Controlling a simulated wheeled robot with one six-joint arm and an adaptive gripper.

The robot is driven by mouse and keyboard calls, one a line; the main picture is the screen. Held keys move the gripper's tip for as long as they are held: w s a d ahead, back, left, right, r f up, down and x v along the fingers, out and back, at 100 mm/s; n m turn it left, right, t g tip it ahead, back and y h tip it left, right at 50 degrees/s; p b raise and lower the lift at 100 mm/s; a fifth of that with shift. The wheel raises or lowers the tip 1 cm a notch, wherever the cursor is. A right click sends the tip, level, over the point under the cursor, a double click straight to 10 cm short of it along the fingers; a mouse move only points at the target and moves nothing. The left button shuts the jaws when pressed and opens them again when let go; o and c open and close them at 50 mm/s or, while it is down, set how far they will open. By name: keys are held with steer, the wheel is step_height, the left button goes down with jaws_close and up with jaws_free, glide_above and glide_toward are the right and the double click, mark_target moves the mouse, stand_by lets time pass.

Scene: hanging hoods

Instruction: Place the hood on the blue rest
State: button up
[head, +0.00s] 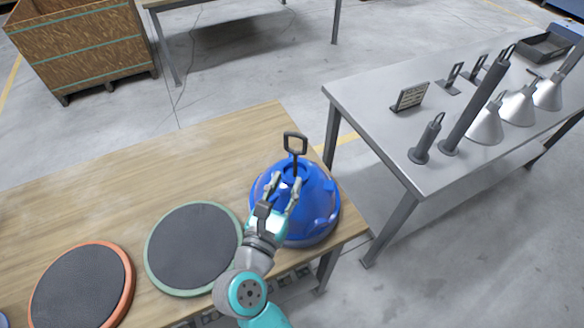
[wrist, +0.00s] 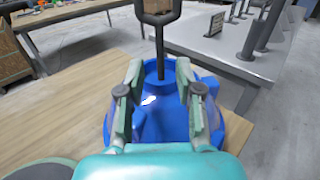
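A blue dome-shaped hood (head: 322,205) stands upright at the right end of the wooden table. A dark stem with a loop handle (head: 295,143) rises from its top; the handle also shows in the wrist view (wrist: 158,12). My gripper (head: 281,190) is over the near side of the hood, its fingers pointing toward the stem. In the wrist view my gripper (wrist: 163,85) is open, with a wide gap between the fingers and the stem beyond, between them in the picture. A bluish rim, perhaps the blue rest (head: 4,321), is barely visible at the lower left corner, mostly cut off.
A green-rimmed round pad (head: 195,248) lies left of the hood, and an orange-rimmed one (head: 82,288) farther left. A grey table (head: 375,100) at the right holds metal cones, posts and a small sign (head: 411,96). The wooden table's back part (head: 150,160) is clear.

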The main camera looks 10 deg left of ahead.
steer(key=shift+s+a, duration=0.2)
steer(key=shift+s, duration=0.7)
steer(key=shift+s+a, duration=0.15)
steer(key=shift+s, duration=0.8)
steer(key=shift+s+a, duration=0.2)
steer(key=shift+s, duration=0.7)
steer(key=shift+d, duration=0.15)
steer(key=s+d+n+t+h, duration=0.1)
steer(key=s+d+n+t, duration=0.25)
steer(key=d+n, duration=0.5)
steer(key=s+d+n+t, duration=0.2)
steer(key=s+d+n, duration=0.3)
steer(key=d, duration=0.7)
steer(key=s+d+f+n+g+y, duration=0.2)
steer(key=s+f+n+g, duration=0.2)
steer(key=s+n, duration=0.6)
steer(key=s+d+f+n+g+y, duration=0.2)
steer(key=s+f+n, duration=0.4)
steer(key=s+n, duration=0.4)
steer(key=d+n+g, duration=0.1)
steer(key=n+g, duration=0.1)
steer(key=n, duration=0.2)
steer(key=shift+d+n, duration=0.2)
steer(key=shift+n, duration=0.15)
